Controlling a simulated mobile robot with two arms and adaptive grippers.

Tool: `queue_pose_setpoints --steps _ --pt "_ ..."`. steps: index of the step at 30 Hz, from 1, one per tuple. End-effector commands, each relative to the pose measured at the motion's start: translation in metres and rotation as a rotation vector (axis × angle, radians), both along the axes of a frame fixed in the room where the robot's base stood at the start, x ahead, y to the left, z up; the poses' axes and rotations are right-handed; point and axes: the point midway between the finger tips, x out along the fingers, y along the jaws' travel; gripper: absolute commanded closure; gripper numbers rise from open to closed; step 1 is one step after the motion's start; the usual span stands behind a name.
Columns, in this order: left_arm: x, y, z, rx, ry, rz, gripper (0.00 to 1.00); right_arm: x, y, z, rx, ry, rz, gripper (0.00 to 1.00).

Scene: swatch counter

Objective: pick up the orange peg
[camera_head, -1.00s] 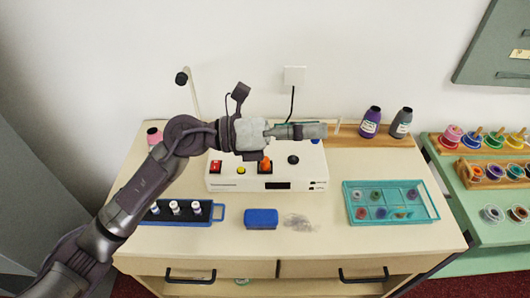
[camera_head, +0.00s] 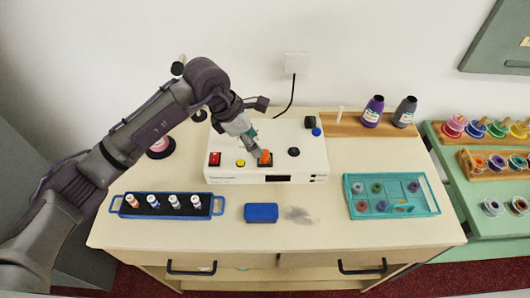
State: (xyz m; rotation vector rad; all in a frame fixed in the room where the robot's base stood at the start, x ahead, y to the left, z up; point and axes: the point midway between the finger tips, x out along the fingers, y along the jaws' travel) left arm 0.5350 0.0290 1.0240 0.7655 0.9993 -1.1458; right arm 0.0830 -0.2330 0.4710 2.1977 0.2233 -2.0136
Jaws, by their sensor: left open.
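A small orange peg (camera_head: 265,157) stands in a dark square on the top of the white box (camera_head: 220,179), near its front edge. My left gripper (camera_head: 256,151) reaches down from the upper left, with its fingertips right beside the peg. It is open. I cannot tell whether the fingers touch the peg or how far they straddle it. My right gripper is not in view.
The box also carries a red switch (camera_head: 214,159), a yellow button (camera_head: 240,163) and a black knob (camera_head: 293,152). In front lie a blue tray of vials (camera_head: 218,199) and a blue block (camera_head: 261,213). A teal compartment tray (camera_head: 435,209) sits at right.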

Motion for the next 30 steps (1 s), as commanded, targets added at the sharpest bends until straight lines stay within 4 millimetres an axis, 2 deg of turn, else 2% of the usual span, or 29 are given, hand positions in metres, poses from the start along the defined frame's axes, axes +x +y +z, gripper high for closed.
queue_pose_setpoints --steps 5,10,15,23,30 --pt "0.0 -0.006 -0.009 0.0 0.003 -0.001 0.46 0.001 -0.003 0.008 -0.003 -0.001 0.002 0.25" --pt "0.002 -0.02 -0.028 -0.001 0.006 -0.001 0.46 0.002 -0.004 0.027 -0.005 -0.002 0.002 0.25" --pt "0.005 -0.026 -0.048 0.0 0.001 0.0 0.46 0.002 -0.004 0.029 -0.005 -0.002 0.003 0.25" --pt "0.006 -0.026 -0.052 -0.001 -0.002 -0.001 0.46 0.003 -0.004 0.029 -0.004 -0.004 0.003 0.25" --pt "0.006 -0.026 -0.051 -0.001 -0.001 -0.001 0.86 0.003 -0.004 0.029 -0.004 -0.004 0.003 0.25"
